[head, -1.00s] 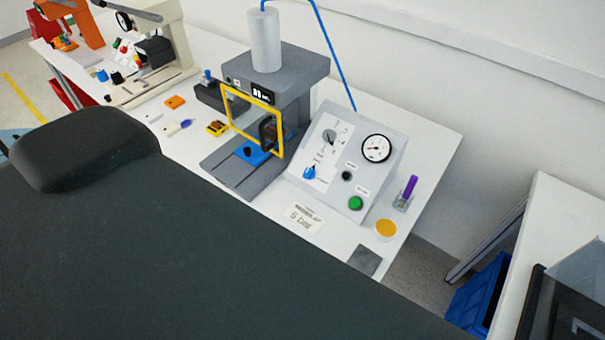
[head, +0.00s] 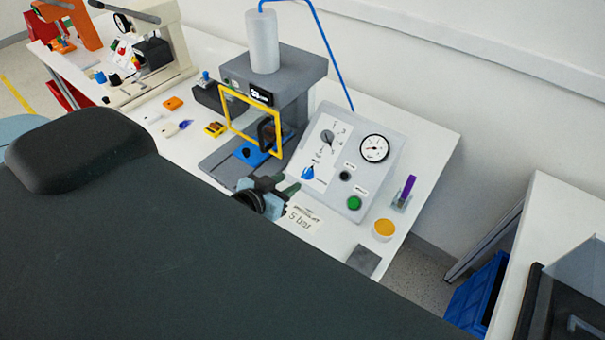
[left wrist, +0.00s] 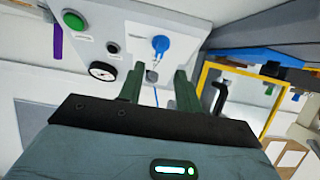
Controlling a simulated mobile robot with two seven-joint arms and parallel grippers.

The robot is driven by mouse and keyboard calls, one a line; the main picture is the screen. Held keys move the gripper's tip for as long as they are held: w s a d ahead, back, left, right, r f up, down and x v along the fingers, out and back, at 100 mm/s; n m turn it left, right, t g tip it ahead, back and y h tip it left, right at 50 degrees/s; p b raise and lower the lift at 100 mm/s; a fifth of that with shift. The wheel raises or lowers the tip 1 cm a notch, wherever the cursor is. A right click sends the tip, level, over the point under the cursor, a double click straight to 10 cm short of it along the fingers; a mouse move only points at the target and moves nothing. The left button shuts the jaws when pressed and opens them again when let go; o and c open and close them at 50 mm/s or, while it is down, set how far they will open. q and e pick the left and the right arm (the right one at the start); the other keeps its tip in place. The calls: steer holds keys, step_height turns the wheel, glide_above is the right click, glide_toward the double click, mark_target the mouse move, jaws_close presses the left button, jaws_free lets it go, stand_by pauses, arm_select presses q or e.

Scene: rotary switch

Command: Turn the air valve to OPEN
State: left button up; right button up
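The blue valve knob (head: 308,172) is on the sloped grey control panel (head: 383,133), low on its white plate. It also shows in the left wrist view (left wrist: 161,46), with a pointed handle. The lettering around it is too small to read. My left gripper (head: 287,184) is just in front of the panel, below and left of the knob in the head view. In the left wrist view its two green fingers (left wrist: 160,72) are apart with nothing held, and the knob lies beyond their tips. My right gripper is not in view.
The panel also bears a grey dial (head: 327,137), a pressure gauge (head: 374,149), a black button (head: 345,176) and a green button (head: 354,203). A grey press (head: 290,70) with a yellow-framed guard (head: 232,108) stands close left. A "5 bar" card (head: 301,218) lies in front.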

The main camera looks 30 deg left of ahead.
mark_target(304, 174)
arm_select(q)
steer(key=shift+x, duration=3.85)
steer(key=c, duration=0.6)
